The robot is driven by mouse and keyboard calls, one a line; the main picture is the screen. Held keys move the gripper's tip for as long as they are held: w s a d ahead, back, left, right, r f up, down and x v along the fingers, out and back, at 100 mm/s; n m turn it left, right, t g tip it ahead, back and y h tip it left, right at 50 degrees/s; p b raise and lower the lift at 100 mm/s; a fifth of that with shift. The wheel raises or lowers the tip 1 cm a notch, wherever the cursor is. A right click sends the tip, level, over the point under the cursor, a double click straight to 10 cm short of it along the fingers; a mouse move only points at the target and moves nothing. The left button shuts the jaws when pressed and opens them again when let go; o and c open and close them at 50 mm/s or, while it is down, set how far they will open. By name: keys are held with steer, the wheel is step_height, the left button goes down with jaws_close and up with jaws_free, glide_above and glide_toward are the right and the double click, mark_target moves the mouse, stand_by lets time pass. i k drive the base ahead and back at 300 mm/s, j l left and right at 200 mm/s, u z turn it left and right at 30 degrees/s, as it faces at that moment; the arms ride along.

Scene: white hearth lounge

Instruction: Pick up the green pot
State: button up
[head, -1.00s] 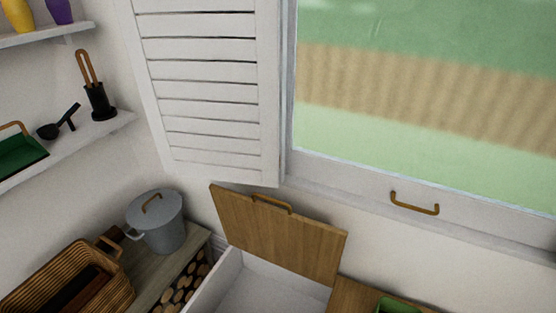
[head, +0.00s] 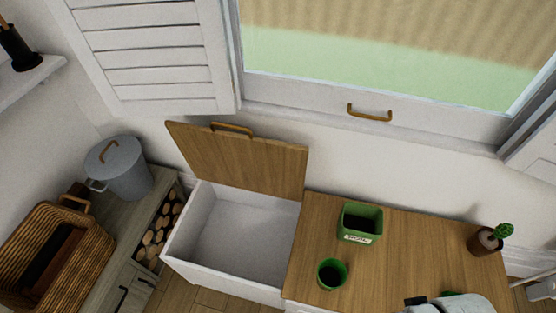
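A round green pot (head: 332,273) with a dark inside stands upright on the wooden bench top (head: 405,262), near its front left edge. A square green container (head: 361,222) with a white label on its front stands just behind it and to the right, apart from it. I cannot make out my gripper in the head view.
An open white chest (head: 232,232) with its wooden lid (head: 240,157) raised adjoins the bench on the left. A potted cactus (head: 486,239) stands at the bench's right. A pale grey shape (head: 450,304), cut off at the bottom edge, is unclear. A wicker basket (head: 55,255) and lidded grey bin (head: 120,168) are left.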

mark_target(331, 276)
steer(key=k+j+z, duration=0.1)
steer(key=k, duration=0.4)
steer(key=k+j, duration=0.25)
steer(key=k, duration=0.25)
steer(key=z, duration=0.05)
